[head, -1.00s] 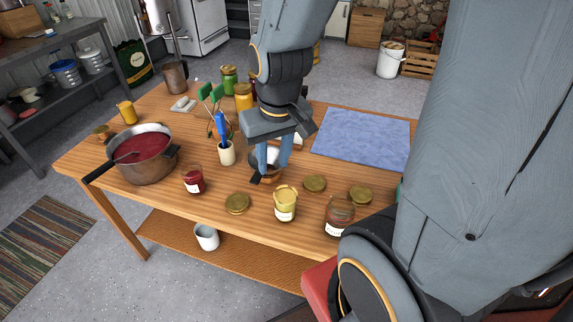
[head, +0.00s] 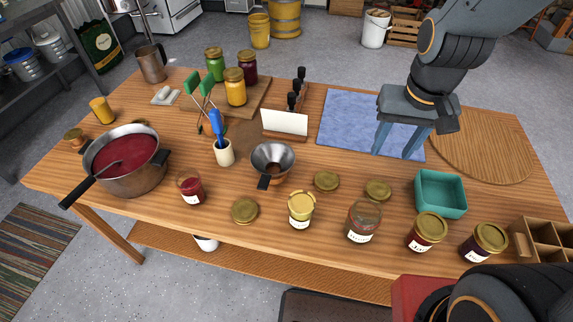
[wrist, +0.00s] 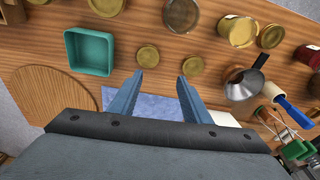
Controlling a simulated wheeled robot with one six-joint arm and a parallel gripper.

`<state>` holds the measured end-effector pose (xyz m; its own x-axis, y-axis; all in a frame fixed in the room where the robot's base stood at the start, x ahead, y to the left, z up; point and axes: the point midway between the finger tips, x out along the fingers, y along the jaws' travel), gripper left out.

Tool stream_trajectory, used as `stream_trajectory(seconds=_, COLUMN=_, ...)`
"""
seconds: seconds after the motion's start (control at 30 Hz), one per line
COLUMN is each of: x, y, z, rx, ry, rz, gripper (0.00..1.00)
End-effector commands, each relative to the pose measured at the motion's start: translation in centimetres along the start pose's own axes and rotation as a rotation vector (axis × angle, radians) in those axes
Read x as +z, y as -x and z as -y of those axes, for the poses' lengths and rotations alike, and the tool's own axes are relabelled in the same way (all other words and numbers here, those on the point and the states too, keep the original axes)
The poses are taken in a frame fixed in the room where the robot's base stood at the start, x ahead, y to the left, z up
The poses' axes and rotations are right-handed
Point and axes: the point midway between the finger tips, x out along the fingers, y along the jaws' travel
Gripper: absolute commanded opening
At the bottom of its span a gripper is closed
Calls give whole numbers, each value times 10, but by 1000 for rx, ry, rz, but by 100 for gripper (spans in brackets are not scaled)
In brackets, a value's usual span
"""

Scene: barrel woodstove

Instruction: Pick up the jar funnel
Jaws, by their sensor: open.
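A pot of red jam (head: 125,160) stands at the left. A utensil cup (head: 223,152) and white card (head: 284,122) are near the funnel. Several jars and loose lids (head: 326,181) line the front, with a teal bin (head: 440,194) at right. The blue cloth (head: 345,118) is bare.

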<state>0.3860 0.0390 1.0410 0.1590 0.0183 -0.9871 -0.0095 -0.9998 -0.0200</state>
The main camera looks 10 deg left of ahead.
Motion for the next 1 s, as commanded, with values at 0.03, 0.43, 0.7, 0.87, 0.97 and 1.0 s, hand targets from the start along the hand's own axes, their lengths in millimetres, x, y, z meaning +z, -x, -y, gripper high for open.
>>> stream_trajectory(seconds=0.03, x=-6, y=-13, z=23, rx=-7, ry=10, rz=14, gripper=44)
stream_trajectory(seconds=0.43, x=2, y=-80, z=218, rx=4, ry=-47, rz=133, gripper=44)
stream_trajectory(seconds=0.7, x=23, y=-96, z=272, rx=25, ry=-71, rz=158, gripper=44)
stream_trajectory(seconds=0.87, x=27, y=-108, z=274, rx=28, ry=-75, rz=161, gripper=44)
stream_trajectory(seconds=0.97, x=28, y=-118, z=274, rx=28, ry=-75, rz=161, gripper=44)
stream_trajectory(seconds=1.0, x=28, y=-120, z=274, rx=27, ry=-75, rz=160, gripper=44)
